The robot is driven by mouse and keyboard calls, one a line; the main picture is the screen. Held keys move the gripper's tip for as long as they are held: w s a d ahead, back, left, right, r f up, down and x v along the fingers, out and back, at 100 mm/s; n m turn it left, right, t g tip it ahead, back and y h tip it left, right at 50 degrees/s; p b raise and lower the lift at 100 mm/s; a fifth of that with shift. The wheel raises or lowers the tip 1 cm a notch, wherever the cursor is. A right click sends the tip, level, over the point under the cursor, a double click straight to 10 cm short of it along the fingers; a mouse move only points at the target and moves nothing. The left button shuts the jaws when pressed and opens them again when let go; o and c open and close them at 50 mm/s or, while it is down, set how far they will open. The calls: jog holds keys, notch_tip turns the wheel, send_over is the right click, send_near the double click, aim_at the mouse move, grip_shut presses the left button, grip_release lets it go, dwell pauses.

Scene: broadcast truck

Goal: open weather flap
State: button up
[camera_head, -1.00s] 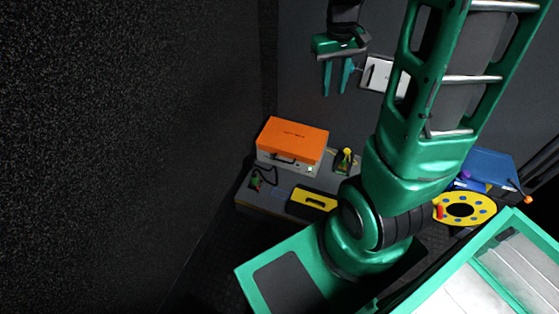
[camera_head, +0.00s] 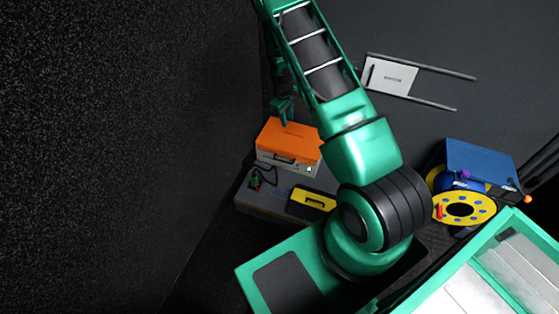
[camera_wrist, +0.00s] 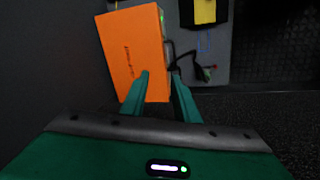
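A box with a bright orange cover (camera_head: 288,136) stands on the grey bench at the back left. Its lower body (camera_head: 273,165) is pale, with a dark handle and a small green light at the front. The orange cover looks closed; it is the likely weather flap, though no label confirms this. The orange face also fills the upper middle of the wrist view (camera_wrist: 132,48). My gripper (camera_head: 284,118) is just above and behind the cover's far edge, partly hidden by my arm. In the wrist view my gripper (camera_wrist: 160,74) has its fingers apart with nothing between them; contact with the cover cannot be told.
A yellow case (camera_head: 312,200) and a dark cable (camera_head: 260,177) lie on the grey bench (camera_head: 255,203) in front of the box. A blue case (camera_head: 478,160) and yellow reel (camera_head: 470,198) stand to the right. A white wall panel (camera_head: 390,77) has two rails. A dark wall fills the left.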

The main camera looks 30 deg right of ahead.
notch_tip(320, 180, down, 30)
jog(key=w+a+n, duration=0.1)
jog(key=w+n, duration=0.1)
jog(key=n, duration=0.1)
jog(key=shift+w+r, duration=0.15)
jog(key=shift+r, duration=0.1)
jog(key=shift+a, duration=0.1)
jog(key=shift+c, duration=0.7)
